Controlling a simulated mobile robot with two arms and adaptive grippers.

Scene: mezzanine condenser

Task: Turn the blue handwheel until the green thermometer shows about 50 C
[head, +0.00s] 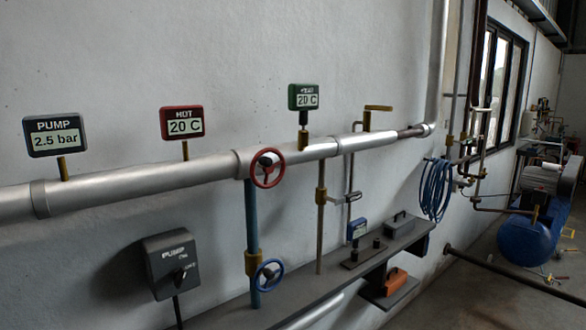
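The blue handwheel (269,275) sits low on a blue vertical pipe (252,215), just above the shelf. The green thermometer (303,97) stands on top of the silver main pipe (110,187) and reads 20 C. A red thermometer (182,122) marked HOT also reads 20 C. A red handwheel (267,168) is on the main pipe above the blue one. A PUMP gauge (55,136) reads 2.5 bar. Neither of my grippers is in view.
A grey PUMP switch box (171,264) is on the wall at the lower left. The shelf (330,284) holds a small blue display (357,229) and a dark case (398,226). A blue hose coil (435,190) hangs right. A blue tank (526,240) stands on the floor.

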